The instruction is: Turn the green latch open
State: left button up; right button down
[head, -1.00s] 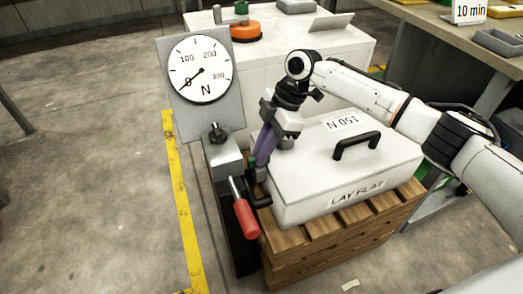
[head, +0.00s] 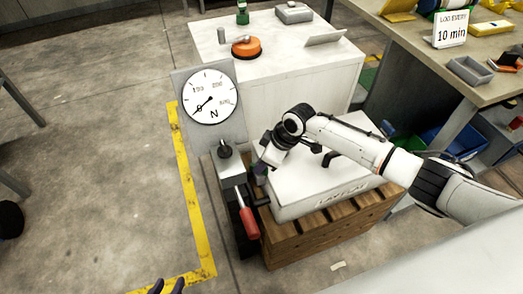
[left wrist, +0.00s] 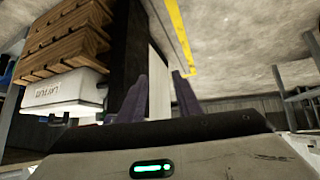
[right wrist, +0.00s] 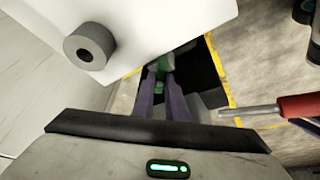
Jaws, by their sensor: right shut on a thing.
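The green latch (right wrist: 164,62) shows in the right wrist view between the purple fingers of my right gripper (right wrist: 160,82). The fingers are shut on it. In the head view my right gripper (head: 259,174) is at the post beside the white case and hides the latch, so its turn angle cannot be told. My left gripper (head: 166,287) shows only its fingertips at the bottom edge of the head view. In the left wrist view the left gripper (left wrist: 158,97) has its fingers apart with nothing between them.
A gauge (head: 210,97) stands on the post, its needle near 0. A red-handled lever (head: 248,217) sticks out below the right gripper. The white case (head: 300,205) lies on a wooden pallet (head: 330,228). A white cabinet (head: 300,70) stands behind. Floor at left is free.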

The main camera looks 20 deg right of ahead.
jog(key=m+p, duration=0.1)
jog(key=p, duration=0.1)
jog(key=m+h+p, duration=0.1)
jog(key=m+p, duration=0.2)
jog(key=p, duration=0.1)
jog(key=shift+s+a+r+m+t+h, duration=0.2)
jog(key=shift+a+r+m+t+h, duration=0.1)
jog(key=shift+t, duration=0.1)
jog(key=shift+m+p, duration=0.45)
jog(key=shift+m, duration=0.05)
jog(key=shift+f+m+h+p, duration=0.1)
jog(key=shift+m+h+p, duration=0.2)
jog(key=shift+m+p, duration=0.1)
jog(key=shift+f+m+t+h+p, duration=0.15)
jog(key=shift+m+t+h+p, duration=0.2)
jog(key=shift+m+p, duration=0.65)
jog(key=shift+m+h, duration=0.25)
jog(key=shift+m, duration=0.35)
jog(key=shift+f, duration=0.1)
jog(key=c, duration=1.8)
grip_release()
jog(key=shift+w, duration=0.1)
jog(key=shift+o, duration=0.2)
